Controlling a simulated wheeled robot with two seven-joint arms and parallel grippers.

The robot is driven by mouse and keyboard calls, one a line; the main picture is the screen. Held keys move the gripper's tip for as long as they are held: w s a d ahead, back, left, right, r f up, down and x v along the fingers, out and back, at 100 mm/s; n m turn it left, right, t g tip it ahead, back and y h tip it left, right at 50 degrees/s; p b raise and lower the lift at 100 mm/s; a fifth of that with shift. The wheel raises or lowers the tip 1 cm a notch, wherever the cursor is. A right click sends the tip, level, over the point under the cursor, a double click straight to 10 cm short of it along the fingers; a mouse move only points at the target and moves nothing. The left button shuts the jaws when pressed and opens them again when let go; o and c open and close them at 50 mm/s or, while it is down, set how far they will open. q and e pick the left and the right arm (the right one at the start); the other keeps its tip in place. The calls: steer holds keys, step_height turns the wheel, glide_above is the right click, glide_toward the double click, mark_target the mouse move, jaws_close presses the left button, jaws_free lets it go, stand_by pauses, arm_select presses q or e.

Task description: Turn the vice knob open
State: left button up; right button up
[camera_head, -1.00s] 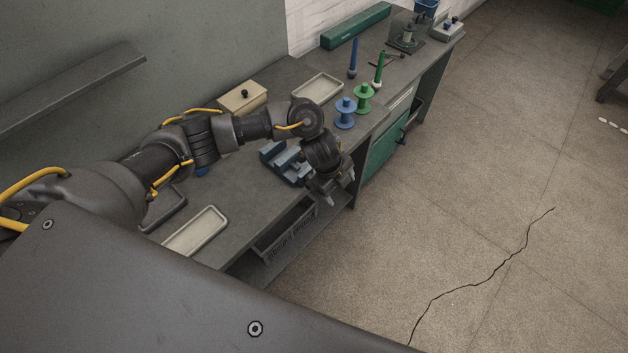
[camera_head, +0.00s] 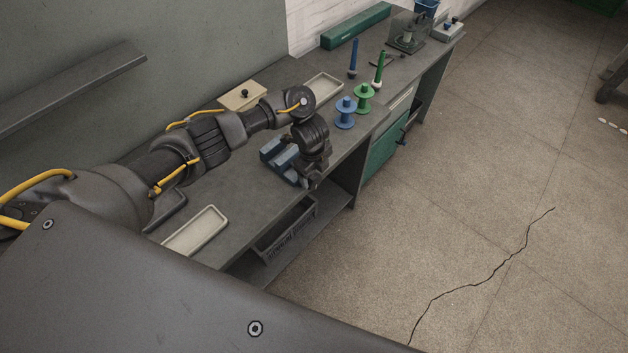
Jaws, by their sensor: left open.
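The blue vice (camera_head: 276,153) sits on the grey workbench (camera_head: 235,200) near its front edge. My left arm reaches in from the left, over the bench. My left gripper (camera_head: 313,183) is open and points down at the front right end of the vice, close by the bench edge. The vice knob cannot be made out; the gripper and wrist cover that end of the vice. Whether the fingers touch the knob cannot be told. My right gripper is not in view.
A blue spool (camera_head: 345,113) and a green spool (camera_head: 363,98) stand right of my wrist. A pale tray (camera_head: 196,231) lies at the near end and another tray (camera_head: 324,86) behind the wrist. A box with a black knob (camera_head: 242,97) stands near the wall.

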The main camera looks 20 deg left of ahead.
mark_target(314, 178)
arm_select(q)
steer(key=shift+s+f, duration=0.2)
steer(key=shift+f, duration=0.35)
steer(key=shift+s+f, duration=0.15)
steer(key=shift+f, duration=0.4)
steer(key=shift+w+f, duration=0.25)
steer(key=shift+f, duration=1)
steer(key=shift+c, duration=0.2)
steer(key=shift+a, duration=0.1)
steer(key=c, duration=0.9)
